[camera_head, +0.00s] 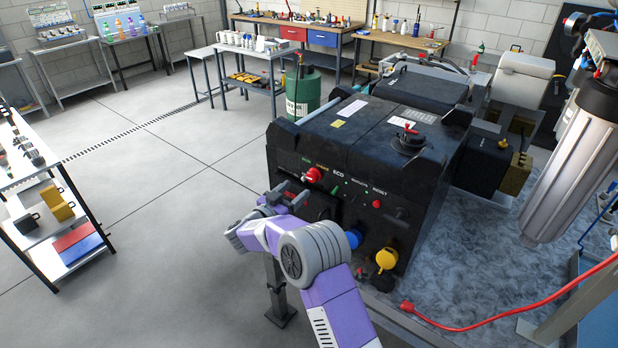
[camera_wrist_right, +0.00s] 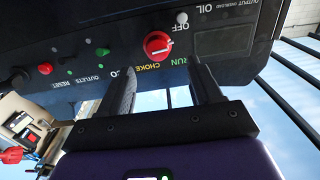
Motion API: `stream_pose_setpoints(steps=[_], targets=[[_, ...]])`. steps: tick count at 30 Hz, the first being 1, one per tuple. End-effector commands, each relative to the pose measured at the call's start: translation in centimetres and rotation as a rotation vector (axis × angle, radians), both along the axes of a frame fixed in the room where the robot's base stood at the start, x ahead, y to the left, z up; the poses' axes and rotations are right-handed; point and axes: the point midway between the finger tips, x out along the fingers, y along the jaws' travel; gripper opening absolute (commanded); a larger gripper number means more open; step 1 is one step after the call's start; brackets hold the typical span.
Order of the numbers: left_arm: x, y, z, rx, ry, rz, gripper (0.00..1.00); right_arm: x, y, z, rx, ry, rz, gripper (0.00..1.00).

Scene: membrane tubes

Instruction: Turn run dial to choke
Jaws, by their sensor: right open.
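The run dial (camera_head: 314,174) is a round red knob on the front panel of the black generator (camera_head: 335,150). In the right wrist view the panel is upside down, and the dial (camera_wrist_right: 157,44) has the labels OFF, RUN and CHOKE around it. A pale mark shows on the dial, but I cannot tell which label it points to. My right gripper (camera_head: 283,196) is in front of the panel, left of and below the dial. In the wrist view its open fingers (camera_wrist_right: 164,70) are empty and point at the panel, with the dial just beyond the gap. My left gripper is out of view.
The panel also bears a green switch (camera_wrist_right: 103,52), a red reset button (camera_wrist_right: 45,68), a blue cap (camera_head: 353,238) and a yellow cap (camera_head: 386,259). A red cable (camera_head: 480,325) runs on the right. A shelf (camera_head: 75,238) stands at left; the floor between is clear.

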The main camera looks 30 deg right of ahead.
Motion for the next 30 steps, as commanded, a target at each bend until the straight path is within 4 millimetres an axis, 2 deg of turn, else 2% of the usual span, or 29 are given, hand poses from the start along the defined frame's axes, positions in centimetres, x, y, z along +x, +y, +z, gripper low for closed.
stream_pose_setpoints(steps=[3,15,19,27,30], targets=[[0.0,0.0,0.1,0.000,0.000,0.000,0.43,0.0,-1.0,0.6,-0.004,-0.007,-0.031,0.64],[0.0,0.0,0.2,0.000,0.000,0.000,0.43,2.3,-6.3,0.5,-0.003,-0.007,-0.027,0.64],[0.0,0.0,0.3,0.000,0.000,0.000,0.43,2.6,-6.9,0.6,-0.003,-0.007,-0.024,0.64],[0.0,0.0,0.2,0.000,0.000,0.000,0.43,2.7,-7.1,0.5,-0.002,-0.005,-0.023,0.64],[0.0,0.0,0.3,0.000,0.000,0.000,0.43,2.7,-7.0,0.5,-0.002,-0.005,-0.023,0.49]])
